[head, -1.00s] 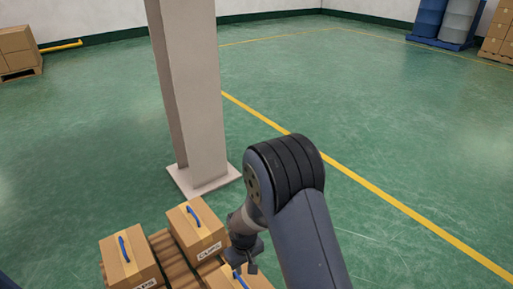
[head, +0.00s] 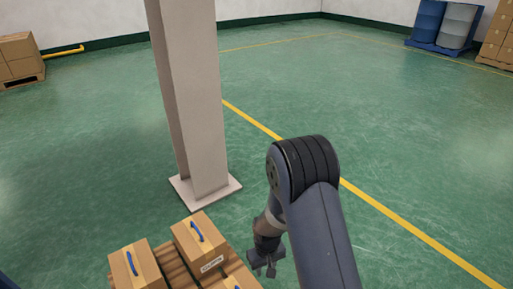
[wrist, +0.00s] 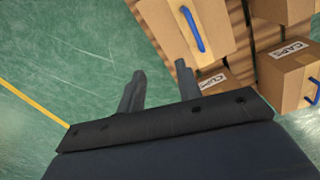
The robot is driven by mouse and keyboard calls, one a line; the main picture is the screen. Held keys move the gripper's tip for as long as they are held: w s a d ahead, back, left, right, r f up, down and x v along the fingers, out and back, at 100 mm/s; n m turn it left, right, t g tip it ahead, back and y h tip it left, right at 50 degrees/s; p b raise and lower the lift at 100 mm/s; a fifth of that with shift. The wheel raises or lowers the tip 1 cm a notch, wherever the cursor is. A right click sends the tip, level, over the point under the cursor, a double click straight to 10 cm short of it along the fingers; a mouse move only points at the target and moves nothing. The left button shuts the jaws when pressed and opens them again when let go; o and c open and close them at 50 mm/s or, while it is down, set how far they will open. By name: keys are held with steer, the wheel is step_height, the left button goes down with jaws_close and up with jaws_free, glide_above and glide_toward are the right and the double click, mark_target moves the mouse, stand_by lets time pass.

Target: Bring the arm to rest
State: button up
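My gripper (head: 263,267) hangs below my bent arm, just right of the boxes in the head view. In the wrist view its two fingers (wrist: 159,92) stand apart with nothing between them, over green floor and the side of a box. It touches no box that I can see. Cardboard boxes with blue handles stand on a wooden pallet (head: 176,268). One box (head: 200,245) is nearest the pillar, another (head: 135,268) is to its left, and a third (head: 236,283) is cut off at the bottom edge.
A square pillar (head: 190,110) on a pale base plate stands beyond the pallet. Drums (head: 440,24) stand at the far right, and stacked boxes (head: 18,58) stand at the far left. A yellow line (head: 390,212) crosses the floor. The floor right of my arm is clear.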

steer(key=d+r+m+p, duration=0.2)
steer(key=d+r+p, duration=0.4)
steer(key=p, duration=0.4)
steer(key=shift+d+r, duration=0.35)
steer(key=shift+r, duration=0.5)
steer(key=shift+s+d, duration=0.1)
